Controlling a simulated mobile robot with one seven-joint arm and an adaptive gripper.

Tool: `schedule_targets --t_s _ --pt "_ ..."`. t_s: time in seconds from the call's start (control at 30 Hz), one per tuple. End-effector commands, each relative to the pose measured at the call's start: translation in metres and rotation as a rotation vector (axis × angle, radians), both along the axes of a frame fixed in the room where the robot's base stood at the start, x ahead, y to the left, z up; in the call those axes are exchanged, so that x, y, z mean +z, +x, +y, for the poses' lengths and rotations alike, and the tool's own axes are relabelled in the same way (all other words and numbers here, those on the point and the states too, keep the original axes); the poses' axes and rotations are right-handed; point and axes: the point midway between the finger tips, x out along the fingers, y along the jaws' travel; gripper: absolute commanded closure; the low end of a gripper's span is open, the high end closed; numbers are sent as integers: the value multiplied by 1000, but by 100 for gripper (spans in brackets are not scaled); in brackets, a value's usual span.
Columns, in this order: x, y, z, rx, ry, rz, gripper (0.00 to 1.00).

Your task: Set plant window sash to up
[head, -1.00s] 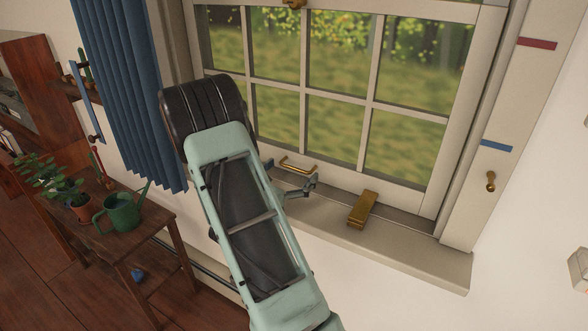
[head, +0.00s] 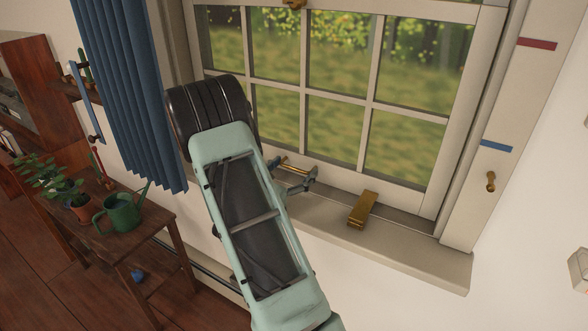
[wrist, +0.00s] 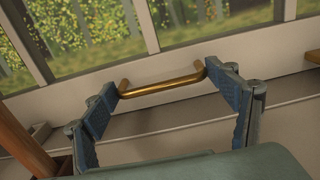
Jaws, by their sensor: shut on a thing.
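The window sash (head: 395,187) is a cream frame with several panes. Its bottom rail is low, close to the sill. A brass bar handle (head: 292,165) is fixed to the bottom rail and also shows in the wrist view (wrist: 163,85). My gripper (head: 290,172) is at this handle, with one blue-padded finger at each end of the bar in the wrist view (wrist: 163,81). It is shut on the handle lengthwise. In the head view my arm hides the lower left of the sash and part of the gripper.
A brass wedge-shaped block (head: 362,210) sits on the sill (head: 410,257) right of the handle. The right jamb has a red mark (head: 538,43), a lower blue mark (head: 496,146) and a brass peg (head: 490,182). A blue curtain (head: 122,90) and plant table (head: 135,247) are left.

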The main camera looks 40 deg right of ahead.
Motion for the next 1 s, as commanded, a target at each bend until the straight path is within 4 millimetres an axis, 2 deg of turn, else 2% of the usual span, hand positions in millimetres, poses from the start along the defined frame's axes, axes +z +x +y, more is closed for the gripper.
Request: schedule_targets --t_s 0.17,0.27,0.37,0.8,1.0 --pt "7 0 0 0 0 -1 64" --pt "22 1 0 1 -2 -2 64" --pt "46 1 0 0 -6 -6 64" --pt "194 1 -1 0 -10 -15 64" --pt "249 1 -1 -1 -9 -15 64"
